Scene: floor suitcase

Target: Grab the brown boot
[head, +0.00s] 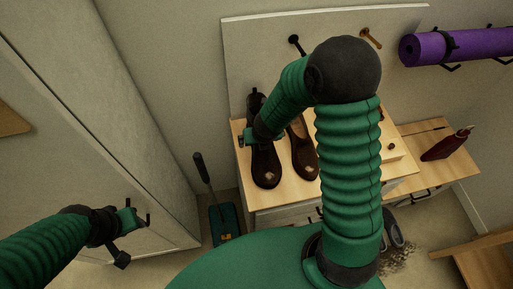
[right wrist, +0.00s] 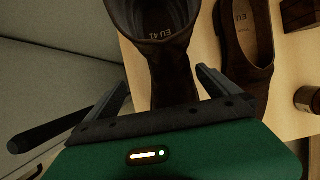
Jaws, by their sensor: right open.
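The dark brown boot (head: 265,168) stands on the light wooden cabinet top, left of a lower brown shoe (head: 304,152). In the right wrist view the boot (right wrist: 165,60) shows its open top with "EU 41" inside. My right gripper (right wrist: 164,82) is open, with one finger on each side of the boot; I cannot tell whether they touch it. In the head view this gripper (head: 252,138) partly covers the boot's middle. My left gripper (head: 138,217) is at the lower left by the pale cabinet door, away from the boot; its jaw state is unclear.
The other shoe (right wrist: 242,45) stands close to the right finger. A wooden box and small jar (right wrist: 307,100) are further right. A purple rolled mat (head: 455,43) hangs on the wall. A dustpan (head: 228,225) is on the floor.

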